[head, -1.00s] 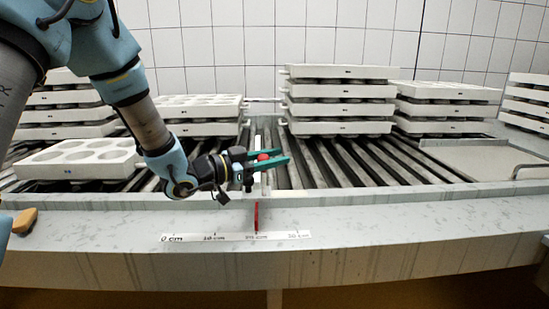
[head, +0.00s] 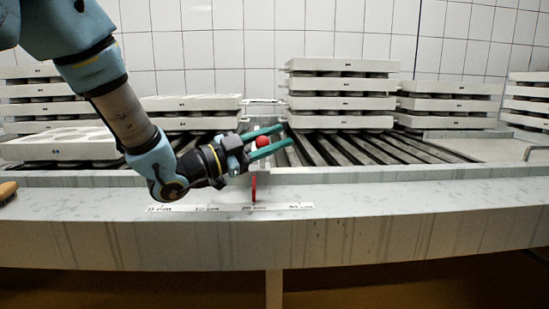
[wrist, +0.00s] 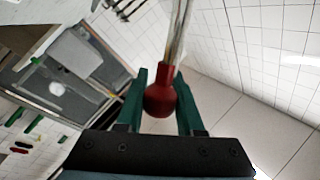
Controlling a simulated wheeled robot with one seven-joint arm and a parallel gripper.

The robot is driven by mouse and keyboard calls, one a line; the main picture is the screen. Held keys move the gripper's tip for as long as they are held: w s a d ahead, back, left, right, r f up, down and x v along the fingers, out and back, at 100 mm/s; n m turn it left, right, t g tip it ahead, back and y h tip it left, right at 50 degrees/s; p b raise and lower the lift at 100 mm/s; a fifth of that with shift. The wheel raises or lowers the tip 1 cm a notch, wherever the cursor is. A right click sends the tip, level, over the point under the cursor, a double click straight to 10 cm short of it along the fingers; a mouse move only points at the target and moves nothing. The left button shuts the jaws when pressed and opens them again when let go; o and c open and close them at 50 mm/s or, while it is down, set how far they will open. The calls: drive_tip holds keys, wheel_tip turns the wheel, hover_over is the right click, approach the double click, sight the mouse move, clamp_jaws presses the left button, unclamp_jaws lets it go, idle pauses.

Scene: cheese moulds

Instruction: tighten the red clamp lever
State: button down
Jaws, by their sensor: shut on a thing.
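The red clamp lever shows as a round red knob (head: 263,142) at the front edge of the roller conveyor. In the wrist view the knob (wrist: 160,98) has a red neck and a pale rod running beyond it. My gripper (head: 268,143) has green fingers, one on each side of the knob, and is shut on it. In the wrist view the fingers (wrist: 160,100) flank the knob closely. The lever's base is hidden in the head view behind the gripper and arm.
A thin red upright piece (head: 254,188) stands by a white centimetre scale (head: 225,208) on the front ledge. Stacks of white moulds (head: 341,103) stand behind on the rollers (head: 360,148). A brown brush (head: 8,190) lies at far left. The ledge right of the scale is clear.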

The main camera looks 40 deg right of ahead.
drive_tip(key=shift+s+a+f+m+g+h+b, duration=0.1)
drive_tip(key=shift+s+a+f+m+g+b, duration=0.25)
drive_tip(key=shift+m+b, duration=0.6)
drive_tip(key=shift+s+a+f+m+g+h+b, duration=0.1)
drive_tip(key=shift+s+f+m+g+b, duration=0.35)
drive_tip(key=shift+b, duration=1.05)
drive_tip(key=shift+a+f+m+g+h+b, duration=0.15)
drive_tip(key=shift+f+m+b, duration=0.4)
drive_tip(key=shift+b, duration=0.65)
drive_tip(key=c, duration=0.5)
unclamp_jaws()
drive_tip(key=w+a, duration=0.1)
drive_tip(key=a, duration=0.3)
drive_tip(key=w+a+p, duration=0.1)
drive_tip(key=w+a, duration=0.1)
drive_tip(key=a, duration=0.2)
drive_tip(key=w+a, duration=0.1)
drive_tip(key=a, duration=0.3)
drive_tip(key=shift+w+a+f, duration=0.15)
drive_tip(key=shift+a, duration=0.1)
